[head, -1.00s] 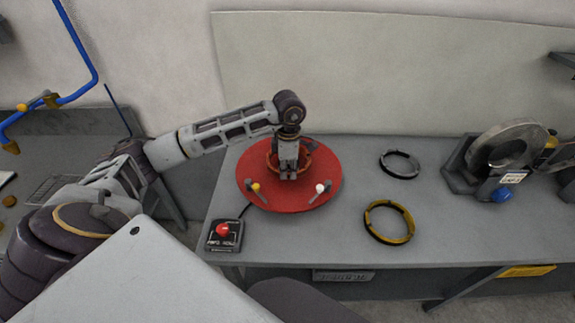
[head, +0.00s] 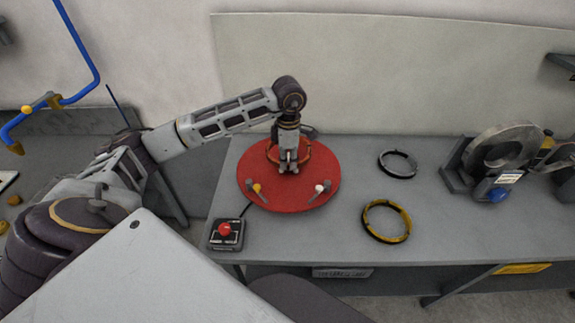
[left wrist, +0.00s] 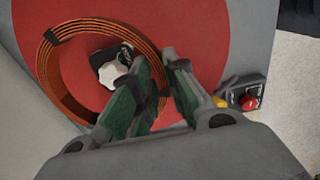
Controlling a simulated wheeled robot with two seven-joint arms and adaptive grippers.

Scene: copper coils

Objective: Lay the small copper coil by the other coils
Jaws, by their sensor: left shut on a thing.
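The small copper coil (head: 270,154) lies on a round red turntable (head: 255,190) on the grey bench. In the left wrist view the copper coil (left wrist: 54,72) is a thin orange-brown ring with dark ties, lying around a pale knob. My left gripper (head: 288,170) points down at the near side of this coil and is shut on its rim; the fingers (left wrist: 160,92) hide the grip point. The other coils lie flat to the right: a silver-grey coil (head: 381,164) and, nearer, a larger yellow-and-black coil (head: 407,224). My right gripper is not in view.
Two small posts, one yellow-tipped (head: 257,188) and one white-tipped (head: 319,188), stand on the turntable's front part. A red-button box (head: 226,234) sits at the bench's front left. A machine with a grey ring (head: 500,150) stands at right. Bench around the two coils is clear.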

